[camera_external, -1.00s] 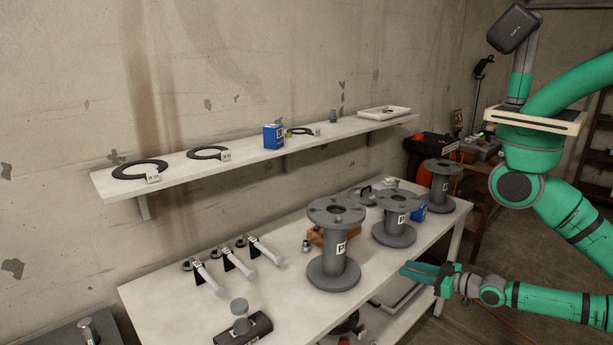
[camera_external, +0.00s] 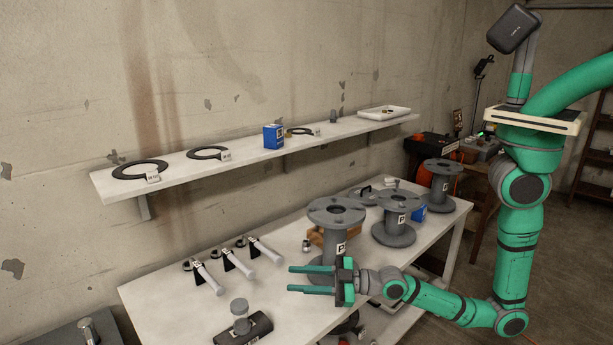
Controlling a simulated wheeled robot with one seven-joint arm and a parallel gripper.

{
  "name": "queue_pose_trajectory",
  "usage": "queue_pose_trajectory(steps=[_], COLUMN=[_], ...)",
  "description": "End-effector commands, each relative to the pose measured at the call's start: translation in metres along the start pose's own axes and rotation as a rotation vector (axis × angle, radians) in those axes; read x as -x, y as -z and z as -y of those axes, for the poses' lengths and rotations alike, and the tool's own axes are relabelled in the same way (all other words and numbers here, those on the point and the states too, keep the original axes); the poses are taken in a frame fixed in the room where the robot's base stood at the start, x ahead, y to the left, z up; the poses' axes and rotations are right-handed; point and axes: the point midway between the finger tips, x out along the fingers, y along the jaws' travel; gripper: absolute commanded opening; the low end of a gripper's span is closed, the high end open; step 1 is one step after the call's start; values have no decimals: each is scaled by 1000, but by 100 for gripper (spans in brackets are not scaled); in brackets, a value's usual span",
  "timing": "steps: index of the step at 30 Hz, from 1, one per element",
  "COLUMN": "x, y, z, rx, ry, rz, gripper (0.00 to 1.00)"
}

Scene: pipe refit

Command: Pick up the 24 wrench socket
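Three white-handled tools lie in a row on the left of the table: a left one (camera_external: 209,279), a middle one (camera_external: 238,263) and a right one (camera_external: 265,250). Small dark, ring-like parts sit at their far ends. A small metal cylinder (camera_external: 306,246) stands beside a wooden block. The markings are too small to read, so I cannot tell which piece is the 24 wrench socket. My gripper (camera_external: 289,278) points left over the front of the table, right of the tools. Its two green fingers are apart with nothing between them.
Grey flanged spools stand to the right: a near one (camera_external: 335,243), a middle one (camera_external: 394,221) and a far one (camera_external: 440,186). A dark block with a grey knob (camera_external: 240,315) stands at the front left. A wall shelf (camera_external: 247,153) runs above the table (camera_external: 165,307).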

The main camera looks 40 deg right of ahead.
Motion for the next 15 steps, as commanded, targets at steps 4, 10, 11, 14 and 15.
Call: queue_pose_trajectory(steps=[4,10,11,14,15], x=[-54,-121,-129,-146,-152], y=[0,-58,-69,-99,-109], z=[1,-57,-70,-112,-129], rx=[19,-107,-137,-246,-291], ry=[24,-108,-145,-279,-336], rz=[43,257,292,390,423], gripper=[32,32,32,32,32])
